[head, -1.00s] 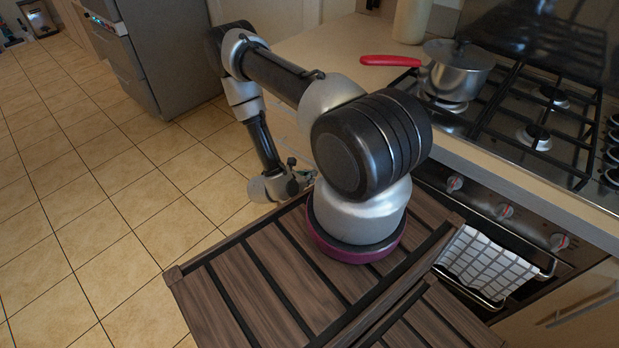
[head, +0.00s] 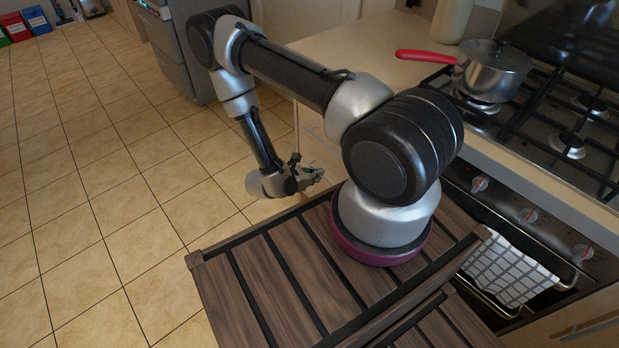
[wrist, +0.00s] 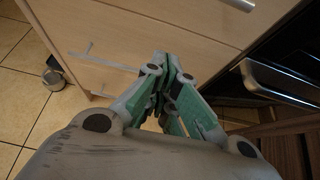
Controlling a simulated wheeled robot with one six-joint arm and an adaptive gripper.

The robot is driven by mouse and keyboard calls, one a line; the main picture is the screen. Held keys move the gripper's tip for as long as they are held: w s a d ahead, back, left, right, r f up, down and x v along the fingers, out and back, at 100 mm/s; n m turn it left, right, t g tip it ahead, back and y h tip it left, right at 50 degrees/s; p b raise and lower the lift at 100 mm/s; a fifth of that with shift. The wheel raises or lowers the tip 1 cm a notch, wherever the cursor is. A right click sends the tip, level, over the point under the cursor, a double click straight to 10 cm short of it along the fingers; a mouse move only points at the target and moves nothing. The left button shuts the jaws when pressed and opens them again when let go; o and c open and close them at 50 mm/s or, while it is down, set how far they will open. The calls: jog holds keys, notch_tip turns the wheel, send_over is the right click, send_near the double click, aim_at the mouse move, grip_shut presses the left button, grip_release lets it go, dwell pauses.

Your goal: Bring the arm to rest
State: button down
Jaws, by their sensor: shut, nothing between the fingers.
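My arm stands bent over my wooden slatted top, with its elbow raised at the upper left in the head view. The forearm hangs down from there to the wrist. My gripper (head: 320,172) is beyond the top's far edge, in front of the pale cabinet fronts. It is small and partly dark in the head view. In the wrist view my gripper (wrist: 168,66) shows its green and grey fingers drawn together at the tips, with nothing between them. The fingers point at a pale drawer front (wrist: 130,35); I cannot tell the exact gap.
A lidded pot (head: 492,72) with a red handle (head: 425,56) stands on the gas hob (head: 560,135), right of the arm. A checked towel (head: 508,270) hangs on the oven handle. A grey appliance (head: 185,60) stands behind the elbow. Tiled floor (head: 90,220) is clear at left.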

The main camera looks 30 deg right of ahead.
jog(key=shift+v, duration=1.8)
jog(key=s+d+r+g+h, duration=0.1)
jog(key=s+d+r+g, duration=0.1)
jog(key=s+d+r, duration=0.15)
jog(key=s+a+r+m+t+y, duration=0.1)
jog(key=s+r+m+y, duration=0.3)
jog(key=r, duration=1.2)
jog(key=s+a+r+m+t+y, duration=0.1)
jog(key=s+r+m+y, duration=0.3)
jog(key=r+m, duration=0.5)
jog(key=s+a+r+m+t+y, duration=0.2)
jog(key=s+r+m+y, duration=0.2)
jog(key=r, duration=2)
jog(key=m, duration=0.3)
jog(key=shift+s+y, duration=0.2)
jog(key=shift+y, duration=0.2)
